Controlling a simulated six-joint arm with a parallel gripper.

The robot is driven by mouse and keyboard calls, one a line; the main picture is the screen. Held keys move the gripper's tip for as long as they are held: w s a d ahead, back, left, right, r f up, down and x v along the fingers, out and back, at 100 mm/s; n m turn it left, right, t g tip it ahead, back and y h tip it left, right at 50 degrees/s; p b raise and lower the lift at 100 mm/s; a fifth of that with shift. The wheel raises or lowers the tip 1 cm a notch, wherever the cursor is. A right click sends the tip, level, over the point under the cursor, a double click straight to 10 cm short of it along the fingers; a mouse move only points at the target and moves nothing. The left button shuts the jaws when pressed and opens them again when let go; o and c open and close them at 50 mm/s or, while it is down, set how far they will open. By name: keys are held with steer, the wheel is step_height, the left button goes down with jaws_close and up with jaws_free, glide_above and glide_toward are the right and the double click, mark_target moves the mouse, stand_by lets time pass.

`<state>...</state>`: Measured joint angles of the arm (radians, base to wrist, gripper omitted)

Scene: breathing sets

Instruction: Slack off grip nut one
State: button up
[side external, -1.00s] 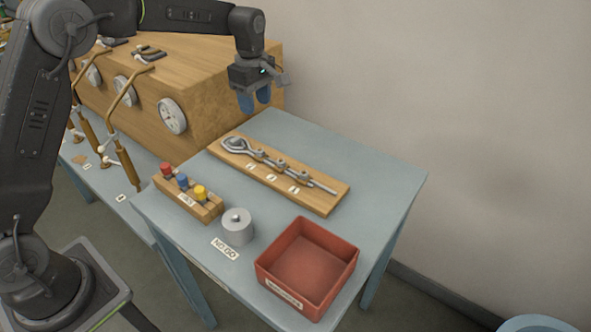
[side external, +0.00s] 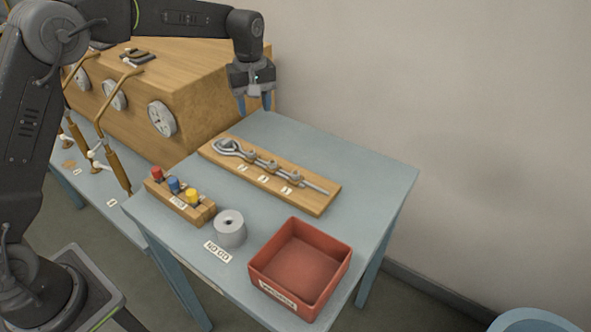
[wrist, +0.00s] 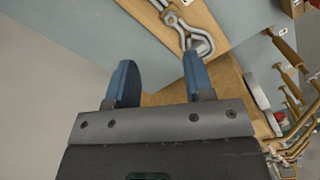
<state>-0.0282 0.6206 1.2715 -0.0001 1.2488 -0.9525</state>
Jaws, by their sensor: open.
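A wooden board (side external: 323,203) lies on the blue-grey table, carrying a grey rope or rod with a looped eye (side external: 228,147) at its far left end. Several small grip fittings sit along it, among them one nearest the eye (side external: 250,154), a middle one (side external: 271,166) and one farther right (side external: 289,177). Small white labels lie beside them, too small to read surely. My gripper (side external: 254,104) is open and empty, fingers down, above and behind the board's eye end. In the wrist view my gripper (wrist: 159,62) shows two blue fingers apart, with the eye (wrist: 196,42) beyond the right finger.
A red tray (side external: 337,248), a grey cylinder with a hole (side external: 230,230) by a NO GO label, and a wooden block (side external: 202,215) with red, blue and yellow knobs stand in front. A large wooden case (side external: 200,90) with dials stands behind left. Table right of the board is clear.

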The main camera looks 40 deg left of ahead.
steer(key=d+m, duration=0.5)
steer(key=m, duration=2.8)
glide_above(296, 173)
steer(key=f, duration=0.1)
step_height(296, 173, down, 13)
steer(key=shift+r, duration=0.1)
jaws_close()
